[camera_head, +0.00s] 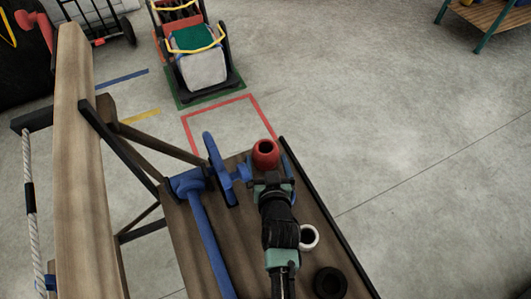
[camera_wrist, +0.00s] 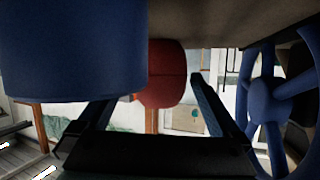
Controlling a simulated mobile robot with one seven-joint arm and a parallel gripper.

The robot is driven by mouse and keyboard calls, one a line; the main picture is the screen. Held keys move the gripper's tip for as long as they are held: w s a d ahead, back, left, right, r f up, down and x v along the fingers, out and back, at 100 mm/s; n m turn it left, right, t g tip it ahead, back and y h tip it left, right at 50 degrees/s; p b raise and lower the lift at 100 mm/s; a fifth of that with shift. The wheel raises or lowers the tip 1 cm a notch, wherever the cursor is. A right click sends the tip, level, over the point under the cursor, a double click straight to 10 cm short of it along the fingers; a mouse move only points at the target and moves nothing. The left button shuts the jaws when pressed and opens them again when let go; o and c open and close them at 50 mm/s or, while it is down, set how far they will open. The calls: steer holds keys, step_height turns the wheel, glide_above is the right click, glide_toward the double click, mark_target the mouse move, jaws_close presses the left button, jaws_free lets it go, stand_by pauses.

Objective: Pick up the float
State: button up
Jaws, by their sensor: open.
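The float appears to be the red rounded piece with a dark hole in its top (camera_head: 265,153), near the far end of the wooden bench. In the wrist view the red float (camera_wrist: 165,72) shows beyond and between my fingers, partly hidden by a blue cylinder. My gripper (camera_head: 268,182) is just on the near side of the float in the head view. Its fingers (camera_wrist: 152,92) are apart in the wrist view, with nothing held between them. Whether a finger touches the float cannot be told.
A blue handwheel (camera_head: 215,168) stands close left of my gripper. A large blue cylinder (camera_wrist: 75,55) is close on the wrist view's other side. A white ring (camera_head: 309,237) and a black ring (camera_head: 330,282) lie on the bench (camera_head: 240,245). Open floor lies to the right.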

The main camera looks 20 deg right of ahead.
steer(key=shift+w+d+f, duration=0.1)
steer(key=shift+w+f, duration=0.05)
steer(key=shift+w, duration=0.2)
steer(key=c, duration=1.1)
steer(key=shift+d+r, duration=0.15)
steer(key=shift+r, duration=0.7)
steer(key=d+b, duration=0.7)
steer(key=d, duration=1)
steer(key=shift+w+d+b, duration=0.3)
steer(key=shift+d+b, duration=0.05)
steer(key=shift+d, duration=0.05)
